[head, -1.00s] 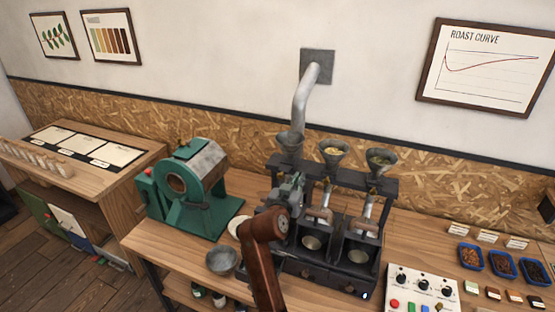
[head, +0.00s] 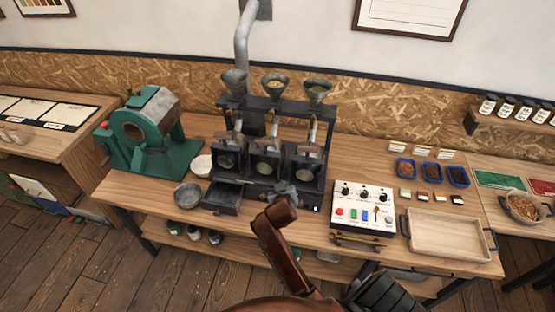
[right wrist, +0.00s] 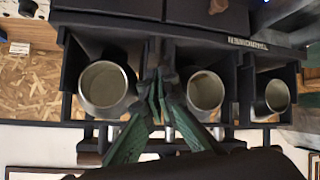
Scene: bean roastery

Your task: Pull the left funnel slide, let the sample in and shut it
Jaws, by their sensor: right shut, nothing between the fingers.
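The left funnel (head: 235,78) is a grey metal cone on top of the dark three-barrel sample roaster (head: 290,110). I see no beans in it. Its slide is too small to make out in the head view. My right gripper (head: 283,190) is low in front of the roaster, away from the left funnel. In the upside-down right wrist view, its green fingers (right wrist: 158,85) are shut with nothing between them. They appear between the right barrel (right wrist: 104,86) and the middle barrel (right wrist: 205,90). My left gripper is not in view.
A dark drawer (head: 222,198) sticks out below the left barrel. A grey bowl (head: 188,195) and green roaster (head: 148,130) stand left. The white control box (head: 362,206) and a wooden tray (head: 450,236) are right. The middle funnel (head: 275,85) holds pale beans.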

